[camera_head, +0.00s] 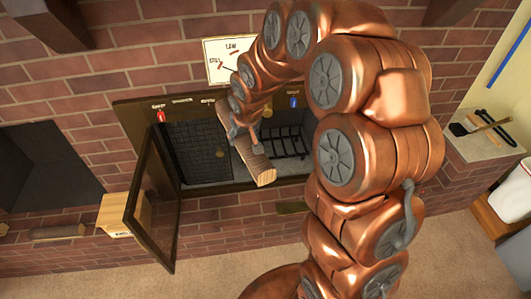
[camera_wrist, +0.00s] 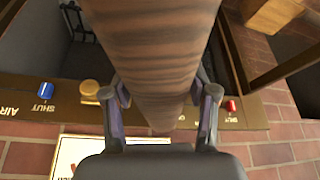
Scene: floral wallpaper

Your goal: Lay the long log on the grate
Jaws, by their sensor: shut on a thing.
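The long log (camera_head: 253,160), brown with a pale cut end, hangs at a tilt in front of the open stove mouth. It fills the middle of the wrist view (camera_wrist: 155,50). My gripper (camera_wrist: 161,112) is shut on the log, one finger on each side. In the head view my gripper (camera_head: 240,131) is partly hidden behind my arm. The dark barred grate (camera_head: 289,146) is inside the stove, right of the log. Its bars also show at upper left in the wrist view (camera_wrist: 77,22). My arm hides the stove's right side.
The glass stove door (camera_head: 150,205) stands open at the left. A red knob (camera_head: 161,117) and a blue knob (camera_head: 293,102) sit on the top frame. A wooden box (camera_head: 112,215) and another log (camera_head: 58,232) are at lower left. A shelf (camera_head: 480,143) is at the right.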

